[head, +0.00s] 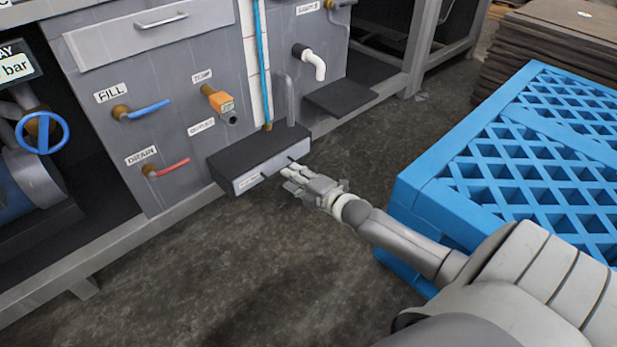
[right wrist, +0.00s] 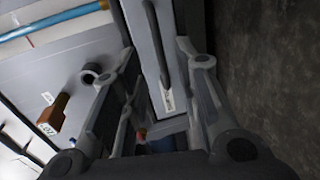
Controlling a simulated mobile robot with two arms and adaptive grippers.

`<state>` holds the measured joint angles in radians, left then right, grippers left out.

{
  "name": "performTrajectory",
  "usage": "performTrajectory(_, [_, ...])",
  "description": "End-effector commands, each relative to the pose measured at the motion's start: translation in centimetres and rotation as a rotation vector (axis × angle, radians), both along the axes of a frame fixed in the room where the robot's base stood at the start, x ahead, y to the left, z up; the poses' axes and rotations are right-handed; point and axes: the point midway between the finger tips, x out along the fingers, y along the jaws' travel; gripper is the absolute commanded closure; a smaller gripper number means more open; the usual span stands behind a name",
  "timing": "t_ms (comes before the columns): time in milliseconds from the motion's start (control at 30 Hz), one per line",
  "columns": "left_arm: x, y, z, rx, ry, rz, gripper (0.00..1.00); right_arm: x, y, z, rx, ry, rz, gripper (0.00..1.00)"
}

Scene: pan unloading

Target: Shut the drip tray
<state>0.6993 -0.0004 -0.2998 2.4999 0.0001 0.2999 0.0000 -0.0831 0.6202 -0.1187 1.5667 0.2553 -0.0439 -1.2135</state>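The drip tray (head: 274,174) is the grey front with a small label and a dark handle, set in a dark box-shaped housing (head: 250,151) that juts from the lower cabinet. How far the tray stands out is hard to tell. My right gripper (head: 288,181) is just in front of the tray's face, near its right half. In the right wrist view the gripper's fingers are apart, with the tray front (right wrist: 174,62) and its dark bar handle (right wrist: 156,45) showing between them. Contact with the handle cannot be made out. My left gripper is not in view.
A blue pallet (head: 430,200) stands close to the right of my right arm. Red and blue levers are on the left. The floor in front is clear.

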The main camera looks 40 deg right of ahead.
Motion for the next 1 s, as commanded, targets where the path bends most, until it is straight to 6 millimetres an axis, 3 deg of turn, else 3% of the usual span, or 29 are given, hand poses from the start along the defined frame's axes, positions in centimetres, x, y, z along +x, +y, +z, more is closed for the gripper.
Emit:
performTrajectory(200, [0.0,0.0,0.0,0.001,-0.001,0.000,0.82,-3.3,-0.2,0.6,-0.002,0.002,0.001,0.71])
performTrajectory(400, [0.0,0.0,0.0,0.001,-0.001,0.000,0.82,-5.2,-0.4,1.0,0.001,0.001,0.000,0.71])
performTrajectory(1000, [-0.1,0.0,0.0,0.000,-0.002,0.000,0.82,-5.8,-0.5,1.2,0.000,0.000,0.000,0.71])
